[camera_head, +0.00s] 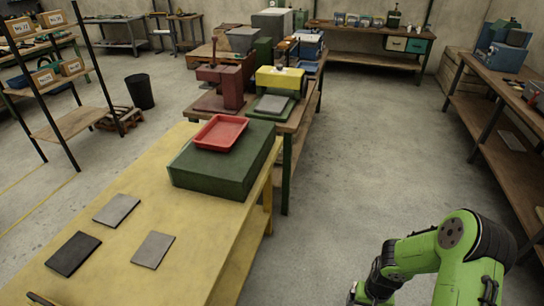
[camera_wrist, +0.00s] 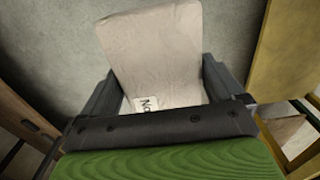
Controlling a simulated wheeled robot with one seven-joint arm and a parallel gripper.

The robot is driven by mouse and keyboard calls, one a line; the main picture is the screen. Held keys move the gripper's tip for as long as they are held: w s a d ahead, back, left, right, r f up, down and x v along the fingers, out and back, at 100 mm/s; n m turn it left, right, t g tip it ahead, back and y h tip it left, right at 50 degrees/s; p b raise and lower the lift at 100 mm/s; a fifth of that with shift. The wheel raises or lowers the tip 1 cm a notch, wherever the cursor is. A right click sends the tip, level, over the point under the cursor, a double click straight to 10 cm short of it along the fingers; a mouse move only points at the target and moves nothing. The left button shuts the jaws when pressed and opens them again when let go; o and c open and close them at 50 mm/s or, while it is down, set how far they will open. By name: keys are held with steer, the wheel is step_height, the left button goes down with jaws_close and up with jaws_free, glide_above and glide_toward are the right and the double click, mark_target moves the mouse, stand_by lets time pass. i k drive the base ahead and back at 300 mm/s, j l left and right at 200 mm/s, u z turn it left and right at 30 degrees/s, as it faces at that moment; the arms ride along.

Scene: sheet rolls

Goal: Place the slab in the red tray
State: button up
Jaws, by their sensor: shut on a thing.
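The red tray (camera_head: 220,132) sits on a dark green block (camera_head: 225,165) at the far end of the yellow table, and it looks empty. My gripper (camera_wrist: 158,88) shows in the wrist view, shut on a pale beige slab (camera_wrist: 155,50) with a white label marked "No". The slab stands out beyond the fingers, over the grey floor. In the head view my green arm is at the lower right, off the table's right side; the gripper and held slab are out of that view.
Two grey plates (camera_head: 117,210) (camera_head: 153,249) and a dark plate (camera_head: 73,254) lie flat on the yellow table (camera_head: 185,205). Behind the green block, a bench holds a red machine (camera_head: 222,85) and a yellow machine (camera_head: 281,79). Floor between the table and right bench (camera_head: 520,150) is clear.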

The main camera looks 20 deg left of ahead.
mark_target(220, 138)
steer(key=i+z, duration=0.15)
steer(key=i, duration=1)
steer(key=i+j+z, duration=0.15)
steer(key=i, duration=0.95)
steer(key=i+u, duration=0.1)
steer(key=u, duration=0.35)
steer(key=i+l+u, duration=0.1)
steer(key=u, duration=0.8)
steer(key=i+l+u, duration=0.1)
steer(key=u, duration=0.35)
steer(key=l+u, duration=0.25)
steer(key=u, duration=0.2)
